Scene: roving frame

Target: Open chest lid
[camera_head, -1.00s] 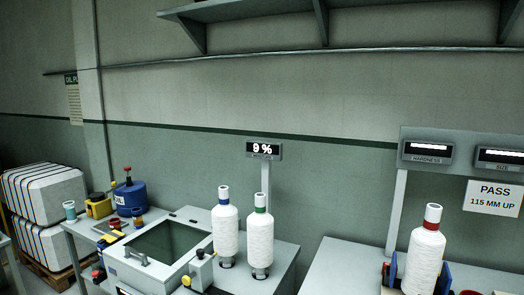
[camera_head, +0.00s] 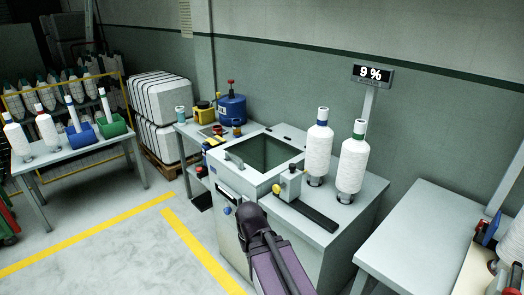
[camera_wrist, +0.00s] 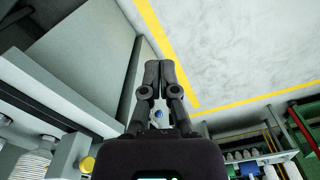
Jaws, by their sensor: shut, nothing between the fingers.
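The chest (camera_head: 238,208) is a grey cabinet in the middle of the head view. In the wrist view, the chest's grey panels fill the left side. My gripper (camera_wrist: 159,66) is shut and empty, with its two dark fingers side by side. It is in front of the chest, apart from the handle.
Two white yarn cones (camera_head: 319,150) (camera_head: 351,168) stand on the chest's right side. A small box with a yellow knob (camera_head: 277,189) sits by the lid. A side table with a blue canister (camera_head: 231,109) adjoins at the left. Open floor (camera_head: 130,255) with yellow lines lies front left.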

